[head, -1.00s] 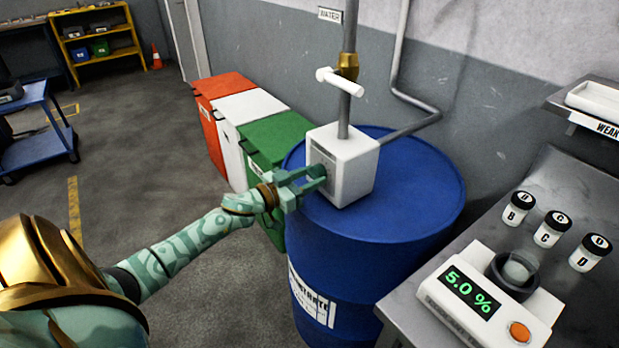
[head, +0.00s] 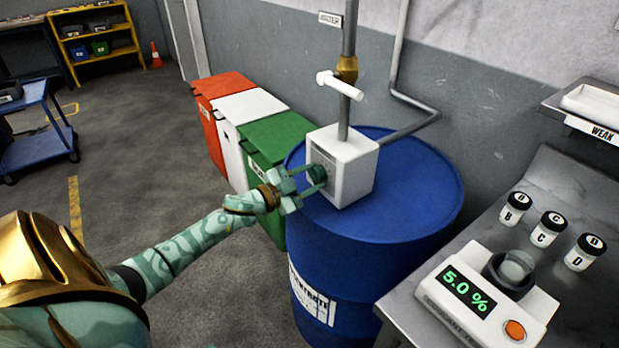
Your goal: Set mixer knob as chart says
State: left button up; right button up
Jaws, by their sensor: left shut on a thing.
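The white mixer box (head: 352,172) sits on top of the blue drum (head: 415,205), with a pipe rising from it. Its dark knob (head: 318,174) is on the face turned to the left and is partly hidden by my fingers. My left gripper (head: 317,178) reaches in from the left and is shut on the knob, one finger on each side. The knob's scale is too small to read. A white meter (head: 478,305) on the right bench shows 5.0 % in green. I see no chart. My right gripper is not in view.
Bottles marked B (head: 515,209), C (head: 549,229) and D (head: 585,252) stand behind the meter. A small cup (head: 515,268) sits on the meter. A white tap handle (head: 339,84) sticks out above the mixer. Red, white and green bins (head: 275,135) stand behind my arm.

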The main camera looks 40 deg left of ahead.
pick_arm(q)
jog(key=m, duration=0.5)
jog(key=shift+m, duration=0.3)
jog(key=m+b, duration=0.1)
jog(key=m, duration=0.5)
jog(key=shift+b, duration=0.4)
jog(key=shift+m, duration=0.3)
jog(key=o, duration=1)
jog(key=shift+c, duration=0.2)
jog(key=p+v, duration=0.1)
jog(key=v, duration=1.5)
jog(key=shift+s+a+p, duration=0.15)
jog(key=shift+s+p, duration=0.05)
jog(key=shift+p, duration=0.2)
